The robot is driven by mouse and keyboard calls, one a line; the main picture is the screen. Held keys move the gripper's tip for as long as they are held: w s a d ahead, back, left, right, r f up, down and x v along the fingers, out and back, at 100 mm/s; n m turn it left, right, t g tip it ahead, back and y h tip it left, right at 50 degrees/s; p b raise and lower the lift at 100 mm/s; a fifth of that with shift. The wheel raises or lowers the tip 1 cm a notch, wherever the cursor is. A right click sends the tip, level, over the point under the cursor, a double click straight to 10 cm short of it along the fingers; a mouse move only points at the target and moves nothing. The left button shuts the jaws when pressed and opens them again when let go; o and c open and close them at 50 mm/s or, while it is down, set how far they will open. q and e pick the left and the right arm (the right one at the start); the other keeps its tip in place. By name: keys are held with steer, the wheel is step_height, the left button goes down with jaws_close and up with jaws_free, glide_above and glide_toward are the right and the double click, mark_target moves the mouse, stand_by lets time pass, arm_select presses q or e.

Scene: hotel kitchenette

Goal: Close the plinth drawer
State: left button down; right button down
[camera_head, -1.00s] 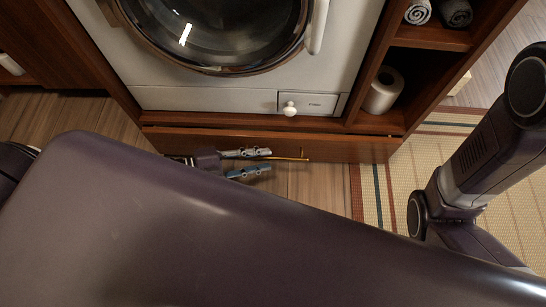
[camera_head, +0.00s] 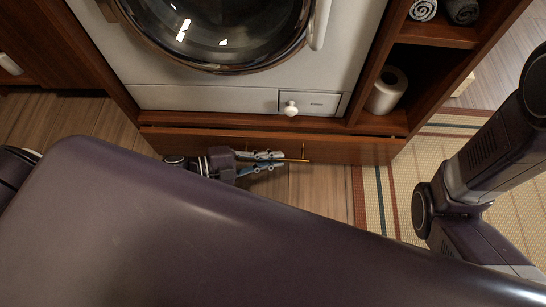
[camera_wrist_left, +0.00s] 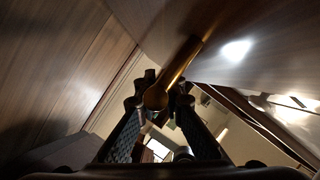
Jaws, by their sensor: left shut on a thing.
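The plinth drawer (camera_head: 350,151) is the low wooden front under the washing machine. A narrow dark line runs along its top edge in the head view; I cannot tell how far the front stands out. Its brass bar handle (camera_head: 297,160) is partly hidden by my fingers. My left gripper (camera_head: 277,161) is at the drawer front, shut on the handle. In the left wrist view the brass bar (camera_wrist_left: 184,68) passes between the fingertips of the left gripper (camera_wrist_left: 159,95). My right arm is at the right of the head view, but its gripper is out of frame.
The washing machine (camera_head: 210,98) stands above the drawer, with a small white-knobbed compartment (camera_head: 315,104). Shelves at the right hold a paper roll (camera_head: 386,92) and rolled towels (camera_head: 423,9). A striped mat (camera_head: 400,190) lies on the floor at the right.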

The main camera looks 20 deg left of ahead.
mark_target(282, 149)
arm_select(q)
steer(key=shift+w, duration=0.1)
steer(key=shift+w+a, duration=0.25)
steer(key=shift+w, duration=0.4)
steer(key=shift+w+a, duration=0.2)
steer(key=shift+w, duration=0.45)
steer(key=c, duration=2)
jaws_free()
steer(key=shift+c, duration=0.2)
steer(key=v, duration=1.2)
steer(key=shift+d+f, duration=0.1)
